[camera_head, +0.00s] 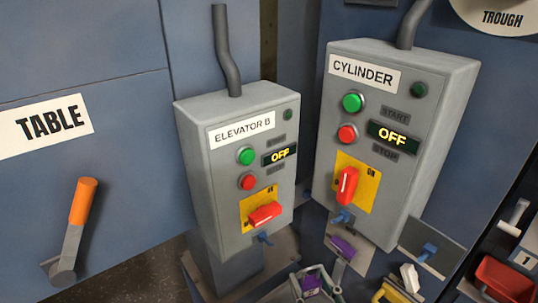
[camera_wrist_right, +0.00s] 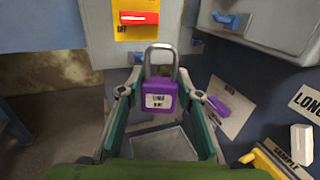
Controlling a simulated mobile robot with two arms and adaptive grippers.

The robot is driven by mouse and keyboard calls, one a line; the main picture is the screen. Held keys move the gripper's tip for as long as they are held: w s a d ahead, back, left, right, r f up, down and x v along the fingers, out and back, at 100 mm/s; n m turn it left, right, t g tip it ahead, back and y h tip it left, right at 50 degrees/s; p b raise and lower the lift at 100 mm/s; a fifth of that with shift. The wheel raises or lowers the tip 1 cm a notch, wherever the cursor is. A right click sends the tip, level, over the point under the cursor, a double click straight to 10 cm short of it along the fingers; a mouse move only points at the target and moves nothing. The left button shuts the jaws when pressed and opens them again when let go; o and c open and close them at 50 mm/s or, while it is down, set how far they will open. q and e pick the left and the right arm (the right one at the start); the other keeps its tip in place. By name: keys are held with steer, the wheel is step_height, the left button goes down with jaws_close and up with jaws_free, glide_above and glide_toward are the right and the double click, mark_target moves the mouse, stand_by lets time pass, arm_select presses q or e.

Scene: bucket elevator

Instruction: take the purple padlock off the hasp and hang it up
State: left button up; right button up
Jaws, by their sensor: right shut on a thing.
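My right gripper (camera_head: 312,287) is at the bottom of the head view, shut on a purple padlock (camera_wrist_right: 160,96). In the right wrist view the padlock sits upright between the fingertips, its white label facing the camera and its metal shackle up. The shackle appears apart from the blue hasp (camera_wrist_right: 135,57) under the ELEVATOR B box (camera_head: 240,165). My left gripper is not in view.
The CYLINDER box (camera_head: 394,140) stands at right, its red switch (camera_head: 347,186) near upright, a blue hasp (camera_head: 343,215) below. ELEVATOR B's red switch (camera_head: 265,214) is turned sideways. Both displays read OFF.

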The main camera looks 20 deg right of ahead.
stand_by(0.4)
steer(key=shift+s+a+f+y, duration=0.1)
steer(key=shift+f+y, duration=0.2)
steer(key=shift+f, duration=0.05)
steer(key=s+f+n+y, duration=0.1)
steer(key=y, duration=0.1)
steer(key=s+d+f+n+y, duration=0.1)
steer(key=d+f+n+g+y, duration=0.1)
steer(key=f+n+y, duration=0.1)
steer(key=shift+s+d+y, duration=0.15)
steer(key=shift+s+y, duration=0.15)
steer(key=shift+s, duration=0.1)
steer(key=f+p+x, duration=0.1)
steer(key=p+x, duration=0.5)
steer(key=x, duration=1.2)
steer(key=shift+f, duration=0.15)
